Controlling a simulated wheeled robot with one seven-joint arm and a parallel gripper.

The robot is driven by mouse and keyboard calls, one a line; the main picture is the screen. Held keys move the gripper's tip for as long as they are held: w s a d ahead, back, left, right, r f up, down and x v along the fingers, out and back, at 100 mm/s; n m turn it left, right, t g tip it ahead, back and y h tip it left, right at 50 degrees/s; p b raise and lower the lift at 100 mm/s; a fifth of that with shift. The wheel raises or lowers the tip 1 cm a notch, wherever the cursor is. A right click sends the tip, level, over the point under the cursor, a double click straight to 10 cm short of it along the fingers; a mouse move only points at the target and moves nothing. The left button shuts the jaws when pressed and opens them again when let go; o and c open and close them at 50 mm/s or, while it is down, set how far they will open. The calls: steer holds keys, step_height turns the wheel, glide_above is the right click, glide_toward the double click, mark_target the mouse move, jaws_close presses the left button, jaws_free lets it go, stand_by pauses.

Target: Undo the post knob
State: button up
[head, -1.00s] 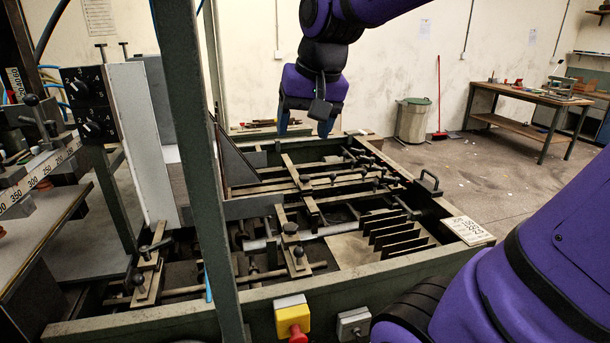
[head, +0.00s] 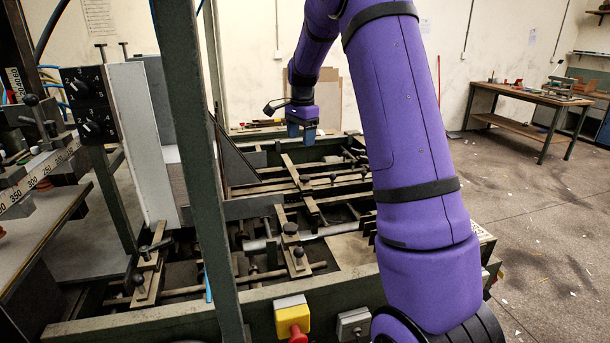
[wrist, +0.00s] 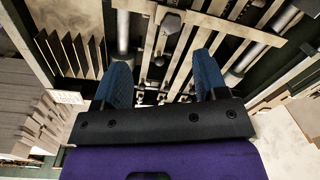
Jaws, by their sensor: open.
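Several dark knobs sit on the bars and posts of the feeder bed; I cannot tell for certain which is the post knob. A knob (head: 138,280) is at the near left. My gripper (head: 302,131) hangs above the far part of the bed, fingers down and apart.
A green upright post (head: 195,150) stands in front of the bed at left. The feeder's front rail (head: 150,325) carries a red and yellow stop button (head: 292,318). My arm hides the bed's right side.

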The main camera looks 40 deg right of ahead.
steer(key=m, duration=0.2)
glide_above(305, 176)
step_height(305, 176, down, 4)
steer(key=shift+g, duration=0.3)
step_height(305, 176, down, 11)
steer(key=shift+r, duration=0.1)
steer(key=c, duration=0.9)
